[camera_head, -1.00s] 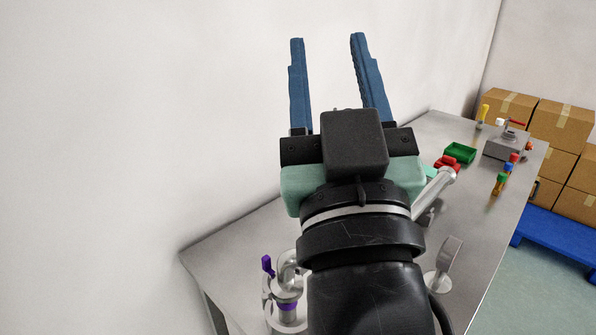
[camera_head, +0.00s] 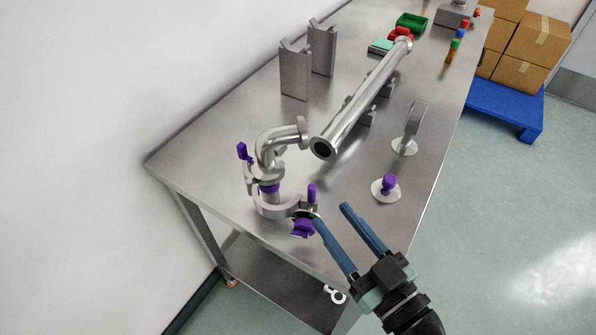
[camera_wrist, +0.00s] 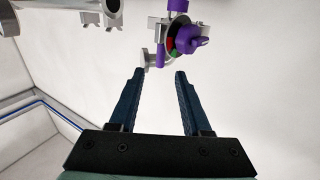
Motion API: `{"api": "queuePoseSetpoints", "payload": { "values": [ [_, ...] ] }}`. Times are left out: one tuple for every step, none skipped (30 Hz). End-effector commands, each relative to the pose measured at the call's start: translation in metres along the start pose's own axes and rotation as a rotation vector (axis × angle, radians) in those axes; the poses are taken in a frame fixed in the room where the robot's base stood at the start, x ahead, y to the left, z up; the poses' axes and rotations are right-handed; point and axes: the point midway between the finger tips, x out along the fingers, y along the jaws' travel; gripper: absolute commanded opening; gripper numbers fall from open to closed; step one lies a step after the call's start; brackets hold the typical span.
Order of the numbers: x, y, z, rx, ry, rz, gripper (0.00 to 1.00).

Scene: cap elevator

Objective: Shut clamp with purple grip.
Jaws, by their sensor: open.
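A silver clamp (camera_head: 266,210) sits around the lower end of a bent steel pipe (camera_head: 270,148) at the table's near end. Its purple grip (camera_head: 303,229) sticks out at its right side, by the table edge, with a purple upright peg (camera_head: 312,192) just above it. The purple grip also shows in the wrist view (camera_wrist: 190,40), just beyond the fingertips. Whether the clamp's ends meet is unclear. My gripper (camera_head: 330,211) is open and empty. Its left finger tip is close to the purple grip, overlapping it in the picture; contact cannot be told.
Another purple handle (camera_head: 242,151) stands left of the bent pipe. A purple knob on a disc (camera_head: 389,184) and a metal stand (camera_head: 408,135) are to the right. A long steel tube (camera_head: 362,97) lies behind on supports. Grey blocks (camera_head: 295,72) stand at the back left.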

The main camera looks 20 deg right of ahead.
Motion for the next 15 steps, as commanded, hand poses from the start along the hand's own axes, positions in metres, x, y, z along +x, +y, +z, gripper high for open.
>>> {"api": "queuePoseSetpoints", "payload": {
  "values": [
    [0.011,-0.001,-0.005,0.001,0.003,-0.004,0.48],
    [0.018,-0.001,-0.005,0.001,0.002,-0.004,0.48],
    [0.027,-0.001,-0.005,0.001,0.002,-0.004,0.48],
    [0.034,-0.001,-0.005,0.001,0.002,-0.006,0.48],
    [0.04,-0.001,-0.005,0.001,0.002,-0.004,0.48],
    [0.049,-0.001,-0.005,0.001,0.001,-0.004,0.48],
    [0.055,-0.001,-0.005,0.0,0.001,-0.004,0.48],
    [0.061,-0.001,-0.005,0.0,0.001,-0.004,0.48],
    [0.069,-0.001,-0.005,0.001,0.001,-0.004,0.48],
    [0.074,0.0,-0.005,0.001,0.002,-0.003,0.48],
    [0.079,-0.001,-0.004,0.001,0.001,-0.004,0.48],
    [0.085,-0.001,-0.004,0.0,0.0,-0.003,0.48],
    [0.089,0.0,-0.004,0.0,0.001,-0.002,0.48],
    [0.092,0.0,-0.003,0.0,0.0,-0.002,0.48],
    [0.096,0.0,-0.003,0.0,0.0,-0.001,0.48]
  ]
}}
